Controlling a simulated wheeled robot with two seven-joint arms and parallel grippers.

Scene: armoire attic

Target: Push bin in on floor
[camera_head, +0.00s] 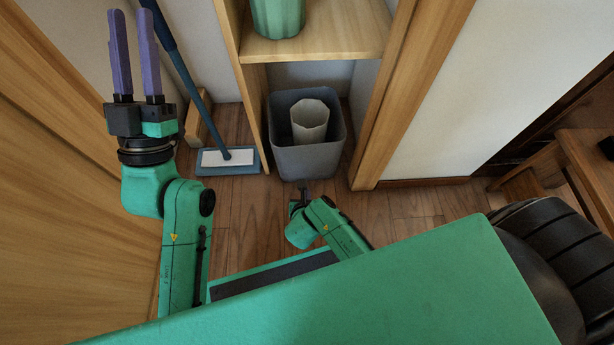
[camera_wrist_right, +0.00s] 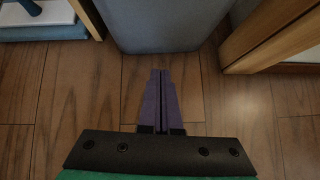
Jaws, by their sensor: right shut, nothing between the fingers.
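A grey bin (camera_head: 307,161) stands upright on the wooden floor at the mouth of the space under a wooden shelf. A pale cylindrical object (camera_head: 310,119) is inside it. The bin's front wall (camera_wrist_right: 167,24) fills the top middle of the right wrist view. In the head view my right gripper (camera_head: 298,190) is just in front of the bin. My left gripper (camera_head: 133,55) is raised at the left, fingers apart, empty.
The wooden shelf (camera_head: 316,48) with a green pot (camera_head: 278,14) stands over the bin; its side posts flank it. A blue flat mop (camera_head: 227,160) leans left of the opening. A wooden piece of furniture (camera_head: 585,165) stands at the right. Floor between is clear.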

